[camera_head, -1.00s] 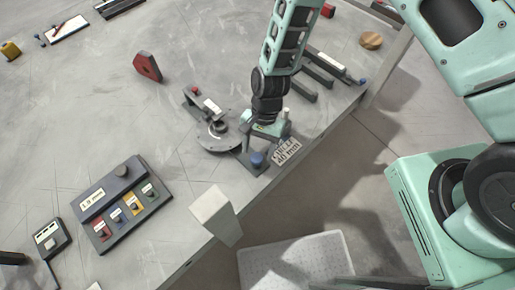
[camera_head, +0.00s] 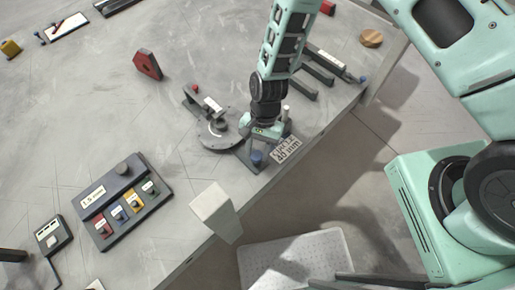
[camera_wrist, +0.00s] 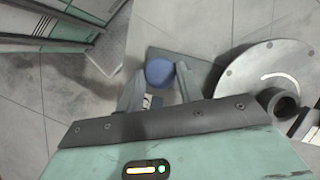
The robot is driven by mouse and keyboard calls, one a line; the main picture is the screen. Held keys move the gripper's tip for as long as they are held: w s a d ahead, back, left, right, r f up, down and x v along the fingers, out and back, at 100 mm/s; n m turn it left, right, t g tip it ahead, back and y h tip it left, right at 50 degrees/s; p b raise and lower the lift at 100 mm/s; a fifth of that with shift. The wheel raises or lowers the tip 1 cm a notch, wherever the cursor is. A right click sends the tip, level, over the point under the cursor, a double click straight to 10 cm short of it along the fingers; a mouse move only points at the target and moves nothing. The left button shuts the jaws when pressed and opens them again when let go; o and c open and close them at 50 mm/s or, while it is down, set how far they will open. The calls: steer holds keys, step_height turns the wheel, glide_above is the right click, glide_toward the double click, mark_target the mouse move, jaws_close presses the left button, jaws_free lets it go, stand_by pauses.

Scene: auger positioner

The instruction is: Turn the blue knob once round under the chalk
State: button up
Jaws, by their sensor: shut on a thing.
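The blue knob (camera_head: 257,158) sits on a dark plate near the table's front edge; in the wrist view, the blue knob (camera_wrist: 160,72) is between my two grey fingers. My gripper (camera_head: 262,143) is shut on it, with the fingertips partly hidden in the head view. The round grey disc (camera_head: 212,145) lies just left of the knob; the wrist view shows a pale curved mark on the disc (camera_wrist: 245,82). A dark round holder (camera_wrist: 280,102) stands over the disc. I cannot make out the chalk itself.
A labelled arm with a red knob (camera_head: 195,88) reaches over the disc. A lettered plate (camera_head: 287,149) lies right of the blue knob. A button box (camera_head: 122,200), a red block (camera_head: 148,65) and dark bars (camera_head: 318,73) stand elsewhere. The table's left middle is clear.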

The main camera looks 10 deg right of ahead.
steer(key=n+b, duration=0.1)
steer(key=n, duration=0.1)
steer(key=n+h+b, duration=0.1)
steer(key=n, duration=0.1)
steer(key=n+h+b, duration=0.1)
steer(key=shift+w+a+f+n+b, duration=0.1)
steer(key=shift+a+n+b, duration=0.15)
steer(key=shift+n+b, duration=0.15)
steer(key=n+h+b, duration=0.1)
steer(key=n, duration=0.2)
steer(key=shift+a+n+b, duration=0.15)
steer(key=shift+n+b, duration=0.15)
steer(key=shift+n+h+b, duration=0.55)
steer(key=shift+n+h, duration=0.25)
steer(key=shift+n, duration=0.7)
steer(key=o, duration=1)
steer(key=shift+a+r, duration=0.1)
steer(key=shift+r, duration=0.1)
